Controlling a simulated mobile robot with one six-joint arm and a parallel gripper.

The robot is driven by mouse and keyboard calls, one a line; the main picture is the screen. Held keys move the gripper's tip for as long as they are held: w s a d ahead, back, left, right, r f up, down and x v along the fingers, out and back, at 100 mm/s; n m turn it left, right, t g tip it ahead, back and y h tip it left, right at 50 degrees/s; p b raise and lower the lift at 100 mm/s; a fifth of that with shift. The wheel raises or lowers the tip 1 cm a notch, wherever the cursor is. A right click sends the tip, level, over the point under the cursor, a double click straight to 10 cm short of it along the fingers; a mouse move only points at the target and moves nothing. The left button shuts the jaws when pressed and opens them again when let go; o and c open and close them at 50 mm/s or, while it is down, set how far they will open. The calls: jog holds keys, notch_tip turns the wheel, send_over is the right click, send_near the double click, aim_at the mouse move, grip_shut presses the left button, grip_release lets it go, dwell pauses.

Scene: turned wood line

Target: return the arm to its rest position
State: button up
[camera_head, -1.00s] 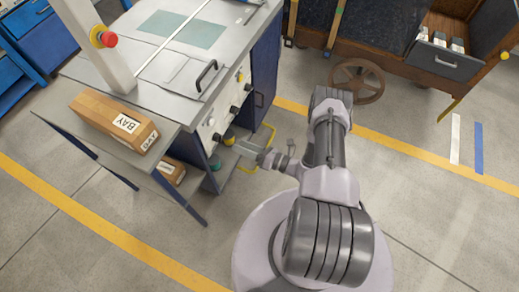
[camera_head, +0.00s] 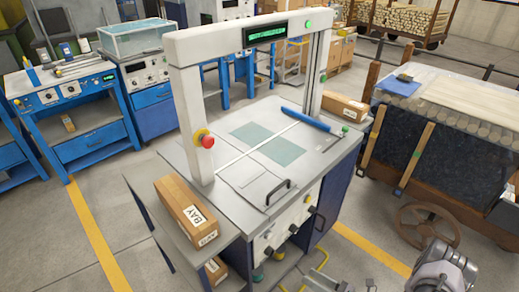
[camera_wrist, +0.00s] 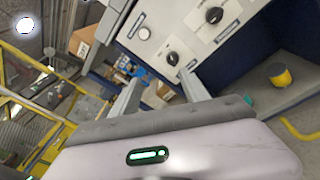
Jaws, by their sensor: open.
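My gripper (camera_wrist: 159,77) shows in the wrist view with its two grey fingers spread apart and nothing held between them. Its fingers point toward the knobbed front panel (camera_wrist: 205,28) of the workstation, and I cannot tell the exact distance. In the head view, part of my arm (camera_head: 440,272) shows at the lower right, in front of the wheeled bin.
The workstation (camera_head: 228,188) with its white gantry (camera_head: 186,110) stands beside my arm. A cardboard box (camera_head: 178,205) lies on its side shelf. A yellow bracket (camera_head: 318,274) sits low by the workstation. Floor at lower left is open.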

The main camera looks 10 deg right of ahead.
jog(key=w+a+r+n+g, duration=0.1)
jog(key=a+r+n+g, duration=0.3)
jog(key=r, duration=0.4)
jog(key=a+r+n+g+h, duration=0.1)
jog(key=r+n+g, duration=0.3)
jog(key=r+n, duration=0.4)
jog(key=w+a+r+n+g, duration=0.1)
jog(key=a+r+n+g, duration=0.25)
jog(key=r, duration=0.55)
jog(key=s+a+r+n+t+h, duration=0.2)
jog(key=s+a+r+n+h, duration=0.1)
jog(key=s+r+n, duration=0.4)
jog(key=s+a+r+n+t+h, duration=0.2)
jog(key=s+r+n+h, duration=0.4)
jog(key=r, duration=0.4)
jog(key=shift+s+a+r+n+t, duration=0.3)
jog(key=shift+s+a+n, duration=0.2)
jog(key=shift+s+n, duration=0.4)
